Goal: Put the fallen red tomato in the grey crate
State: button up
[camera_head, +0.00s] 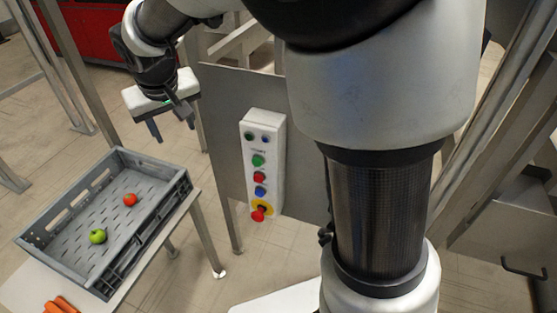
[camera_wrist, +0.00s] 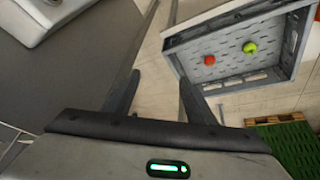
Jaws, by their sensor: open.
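A red tomato (camera_head: 130,199) lies inside the grey crate (camera_head: 152,167), on its slotted floor. A green apple-like fruit (camera_head: 97,236) lies in the same crate, nearer the front. I see no other red tomato. The wrist view also shows the tomato (camera_wrist: 210,60) and the green fruit (camera_wrist: 249,47) in the crate (camera_wrist: 235,69). My gripper (camera_head: 172,128) is open and empty, in the air beyond the crate's far right corner in the head view. In the wrist view my two fingers (camera_wrist: 157,96) stand wide apart, with floor between them.
The crate stands on a light table (camera_head: 30,288); carrots (camera_head: 62,305) lie at its front edge. A control box (camera_head: 263,160) with coloured buttons is right of the crate, on a grey panel. A green slatted pallet (camera_wrist: 290,145) shows in the wrist view.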

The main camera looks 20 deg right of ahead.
jog(key=s+d+r+m, duration=0.1)
jog(key=s+d+r, duration=0.2)
jog(key=s+d, duration=0.3)
jog(key=s+d+r+m, duration=0.1)
jog(key=s+d+r, duration=0.3)
jog(key=s+d, duration=0.3)
jog(key=s+d+f, duration=0.1)
jog(key=s+d, duration=0.3)
jog(key=s, duration=0.7)
jog(key=shift+f+m+t, duration=0.3)
jog(key=shift+m, duration=0.1)
jog(key=shift+d, duration=0.1)
